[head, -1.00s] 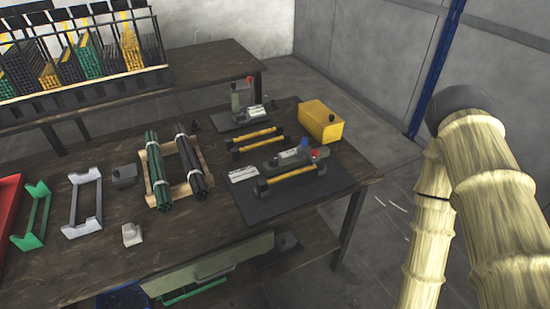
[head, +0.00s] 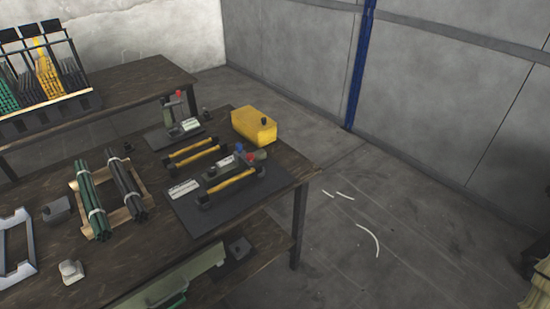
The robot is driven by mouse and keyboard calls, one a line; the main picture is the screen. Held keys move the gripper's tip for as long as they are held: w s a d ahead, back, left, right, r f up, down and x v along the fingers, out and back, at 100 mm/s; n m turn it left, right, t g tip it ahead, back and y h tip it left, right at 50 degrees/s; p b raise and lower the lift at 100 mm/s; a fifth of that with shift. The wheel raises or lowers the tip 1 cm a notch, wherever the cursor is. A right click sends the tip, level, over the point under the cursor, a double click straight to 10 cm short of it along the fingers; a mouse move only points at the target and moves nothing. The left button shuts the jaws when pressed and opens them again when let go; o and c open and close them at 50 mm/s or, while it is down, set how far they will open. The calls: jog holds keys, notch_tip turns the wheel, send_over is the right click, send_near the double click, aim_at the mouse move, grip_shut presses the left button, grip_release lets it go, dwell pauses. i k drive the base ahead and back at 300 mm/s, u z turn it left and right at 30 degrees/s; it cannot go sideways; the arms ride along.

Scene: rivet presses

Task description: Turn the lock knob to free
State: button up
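A low green-grey press (head: 222,170) with a yellow bar along its front lies on a dark mat (head: 200,224) near the right end of the workbench. A blue knob (head: 240,148) and a red knob (head: 250,158) stand at its right end. A second, upright press (head: 170,114) with a red top (head: 179,94) stands behind it. I cannot tell which knob is the lock knob, nor how any is turned.
A yellow box (head: 254,126) stands at the bench's back right corner. Green and black rod bundles (head: 92,202) lie in a wooden cradle left of the mat. A rack of parts (head: 45,115) stands on the rear table. The floor right of the bench is open.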

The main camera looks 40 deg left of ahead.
aim_at(211, 171)
jog(key=z, duration=0.95)
jog(key=k, duration=1.3)
jog(key=u, duration=2.25)
jog(key=i, duration=0.4)
jog(key=z, duration=0.1)
